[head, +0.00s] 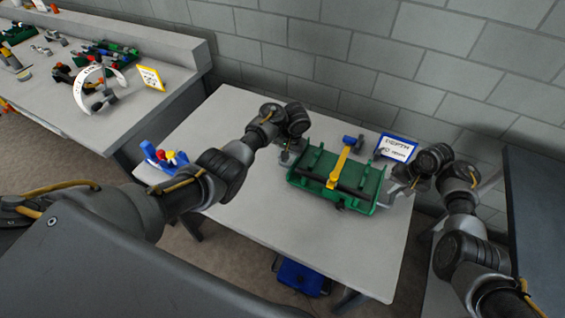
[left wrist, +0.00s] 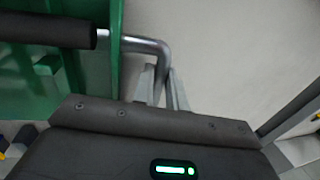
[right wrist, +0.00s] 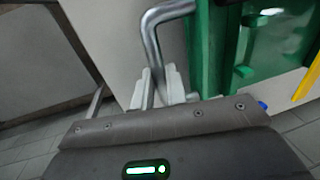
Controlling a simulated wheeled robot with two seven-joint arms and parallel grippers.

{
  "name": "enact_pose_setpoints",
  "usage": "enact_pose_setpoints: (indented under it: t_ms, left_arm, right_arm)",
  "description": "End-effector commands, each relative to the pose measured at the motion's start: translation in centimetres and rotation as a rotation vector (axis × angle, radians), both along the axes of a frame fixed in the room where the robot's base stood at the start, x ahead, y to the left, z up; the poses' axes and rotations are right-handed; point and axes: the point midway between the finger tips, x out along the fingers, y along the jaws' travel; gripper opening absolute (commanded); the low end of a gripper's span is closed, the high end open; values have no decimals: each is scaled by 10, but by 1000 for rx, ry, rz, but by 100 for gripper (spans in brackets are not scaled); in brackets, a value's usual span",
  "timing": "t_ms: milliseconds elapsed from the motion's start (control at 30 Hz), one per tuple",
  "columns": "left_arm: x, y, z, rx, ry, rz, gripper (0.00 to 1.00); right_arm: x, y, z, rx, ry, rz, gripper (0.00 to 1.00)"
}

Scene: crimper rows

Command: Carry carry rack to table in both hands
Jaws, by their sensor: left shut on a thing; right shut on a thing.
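The green carry rack (head: 315,183) is over the white table (head: 260,222) in the head view, with a yellow bar across its middle and a dark bar along it. I cannot tell whether it touches the table top. My left gripper (head: 287,158) is at its left end, shut on a bent metal handle (left wrist: 150,46), seen in the left wrist view. My right gripper (head: 398,188) is at its right end. In the right wrist view its fingers are shut on the other bent metal handle (right wrist: 151,38).
A blue-framed sign (head: 397,148) and a blue part (head: 352,143) stand behind the rack. A blue holder (head: 160,157) with red and yellow pieces is at the table's left edge. A cluttered bench (head: 60,105) stands at far left. The table's front is clear.

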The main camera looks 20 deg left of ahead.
Motion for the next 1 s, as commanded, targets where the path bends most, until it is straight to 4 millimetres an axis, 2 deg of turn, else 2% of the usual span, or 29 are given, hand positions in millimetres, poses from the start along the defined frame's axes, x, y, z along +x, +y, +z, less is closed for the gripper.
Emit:
enact_pose_setpoints:
  t_ms: [300, 333, 467, 800, 867, 1000]
  left_arm:
    - [1, 1, -22, 2, -2, 2, 0]
    - [0, 2, -19, 2, -1, 2, 18]
    - [0, 1, -19, 1, 0, 1, 35]
    - [0, -1, -16, -1, -2, 0, 36]
    - [0, -3, -12, -2, -3, -1, 36]
    - [0, -7, 10, -3, -5, 0, 36]
  right_arm:
    - [1, -2, -22, -1, -4, -2, 0]
    - [1, -2, -20, -2, 0, -2, 18]
    - [0, -1, -19, -1, -1, -2, 35]
    - [0, 0, -19, 0, -1, -1, 36]
    - [0, 0, -19, 0, -1, -1, 36]
    - [0, 0, -19, 0, -1, 0, 36]
